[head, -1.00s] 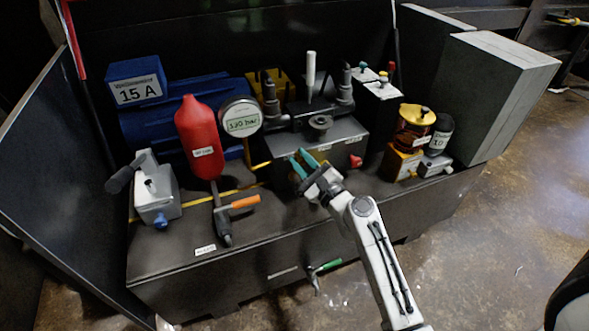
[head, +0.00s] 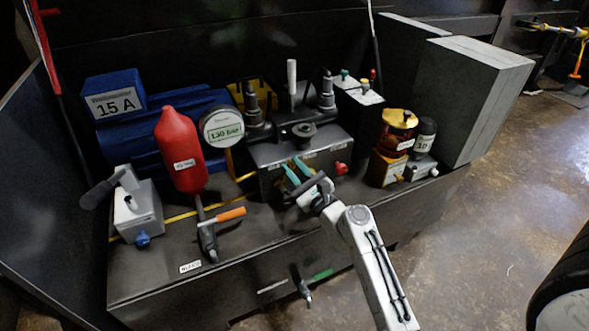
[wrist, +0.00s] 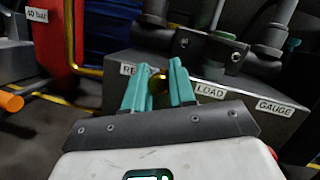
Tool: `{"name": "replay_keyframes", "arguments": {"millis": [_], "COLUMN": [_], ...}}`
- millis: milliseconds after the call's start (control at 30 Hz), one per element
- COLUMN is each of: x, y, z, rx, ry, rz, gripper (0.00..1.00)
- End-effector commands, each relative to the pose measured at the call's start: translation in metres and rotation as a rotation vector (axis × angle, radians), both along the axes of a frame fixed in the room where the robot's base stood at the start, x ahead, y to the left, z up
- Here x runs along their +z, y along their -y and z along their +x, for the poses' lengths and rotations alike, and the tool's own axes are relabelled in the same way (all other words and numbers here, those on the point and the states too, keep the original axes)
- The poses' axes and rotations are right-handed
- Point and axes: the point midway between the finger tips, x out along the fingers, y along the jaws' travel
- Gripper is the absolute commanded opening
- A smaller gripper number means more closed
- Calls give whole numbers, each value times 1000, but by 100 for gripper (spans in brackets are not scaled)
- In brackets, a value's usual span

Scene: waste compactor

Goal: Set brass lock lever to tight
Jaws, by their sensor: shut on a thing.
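My gripper (head: 294,171) has teal fingers and is at the front face of the dark grey valve block (head: 320,158). In the wrist view, the fingers (wrist: 158,80) are closed on a small rounded brass piece, the brass lock lever (wrist: 157,83). Only its rounded end shows between the fingertips; the rest is hidden, so its setting cannot be read. Labels on the block's top edge read "LOAD" (wrist: 210,90) and "GAUGE" (wrist: 275,107). Another label starting with "RE" is partly covered by the fingers.
A red cylinder (head: 181,150) and a pressure gauge (head: 222,126) stand left of the block. A red knob (head: 341,168) is on its right. An amber jar (head: 397,130) stands further right. The bench front edge is below my arm.

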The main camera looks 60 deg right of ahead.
Motion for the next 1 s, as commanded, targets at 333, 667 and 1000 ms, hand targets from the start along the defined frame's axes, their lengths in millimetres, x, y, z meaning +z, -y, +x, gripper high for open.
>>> {"name": "replay_keyframes", "arguments": {"millis": [333,667,1000], "x": [-3,-6,-23], "y": [0,-4,-26], "z": [0,-9,-65], "rx": [-2,0,-5], "ry": [-5,-5,-7], "rz": [0,2,1], "gripper": [46,46,46]}}
